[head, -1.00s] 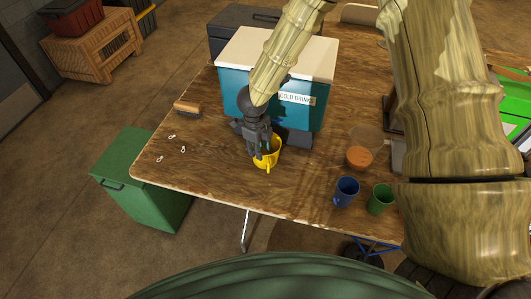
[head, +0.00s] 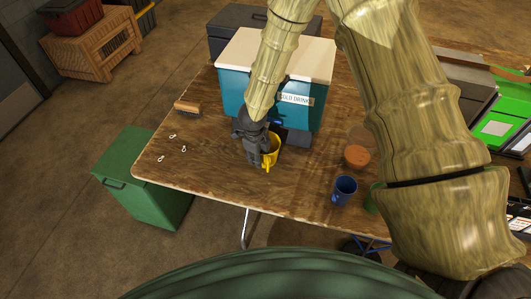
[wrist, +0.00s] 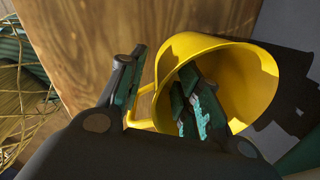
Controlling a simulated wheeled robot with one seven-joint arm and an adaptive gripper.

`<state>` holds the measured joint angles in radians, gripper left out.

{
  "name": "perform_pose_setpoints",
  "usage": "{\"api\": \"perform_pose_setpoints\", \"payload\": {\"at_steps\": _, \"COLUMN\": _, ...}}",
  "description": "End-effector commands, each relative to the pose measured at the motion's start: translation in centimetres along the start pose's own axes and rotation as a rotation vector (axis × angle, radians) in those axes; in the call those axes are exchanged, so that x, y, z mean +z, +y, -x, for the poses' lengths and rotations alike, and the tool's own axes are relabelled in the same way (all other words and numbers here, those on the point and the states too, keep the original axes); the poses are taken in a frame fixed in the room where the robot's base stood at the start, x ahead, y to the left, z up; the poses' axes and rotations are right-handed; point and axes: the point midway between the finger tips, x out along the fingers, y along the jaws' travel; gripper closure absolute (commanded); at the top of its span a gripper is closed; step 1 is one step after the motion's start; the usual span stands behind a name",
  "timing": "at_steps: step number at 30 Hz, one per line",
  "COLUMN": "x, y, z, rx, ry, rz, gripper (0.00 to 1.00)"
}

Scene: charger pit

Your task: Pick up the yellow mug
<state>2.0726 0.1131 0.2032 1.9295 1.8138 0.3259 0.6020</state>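The yellow mug (head: 273,154) stands on the wooden table in front of the blue cooler. My gripper (head: 259,157) is down at its left side in the head view and hides part of it. In the wrist view the mug (wrist: 250,75) opens toward the camera. One finger of my gripper (wrist: 160,95) is inside the mug, and the other is outside the wall on the handle side. The fingers are apart with the wall and handle between them, and a gap shows beside the outer finger.
The cooler (head: 245,95) with a white lid stands just behind the mug. A brush (head: 187,108) and small white hooks (head: 183,149) lie to the left. A blue mug (head: 344,190), a partly hidden green mug (head: 371,200) and an orange-brown pot (head: 357,156) stand to the right.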

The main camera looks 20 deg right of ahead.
Motion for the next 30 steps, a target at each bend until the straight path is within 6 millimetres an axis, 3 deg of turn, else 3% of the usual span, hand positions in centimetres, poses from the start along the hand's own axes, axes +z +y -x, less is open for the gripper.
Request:
{"api": "perform_pose_setpoints", "payload": {"at_steps": 1, "x": 0.0, "y": 0.0, "z": 0.0, "rx": 0.0, "ry": 0.0, "rz": 0.0, "gripper": 0.75}}
{"api": "perform_pose_setpoints", "payload": {"at_steps": 5, "x": 0.0, "y": 0.0, "z": 0.0, "rx": 0.0, "ry": 0.0, "rz": 0.0, "gripper": 0.99}}
{"api": "perform_pose_setpoints", "payload": {"at_steps": 6, "x": 0.0, "y": 0.0, "z": 0.0, "rx": 0.0, "ry": 0.0, "rz": 0.0, "gripper": 1.0}}
{"api": "perform_pose_setpoints", "payload": {"at_steps": 20, "x": 0.0, "y": 0.0, "z": 0.2, "rx": 0.0, "ry": 0.0, "rz": 0.0, "gripper": 1.0}}
{"api": "perform_pose_setpoints", "payload": {"at_steps": 30, "x": 0.0, "y": -0.2, "z": 1.5, "rx": 0.001, "ry": -0.001, "rz": -0.001, "gripper": 1.0}}
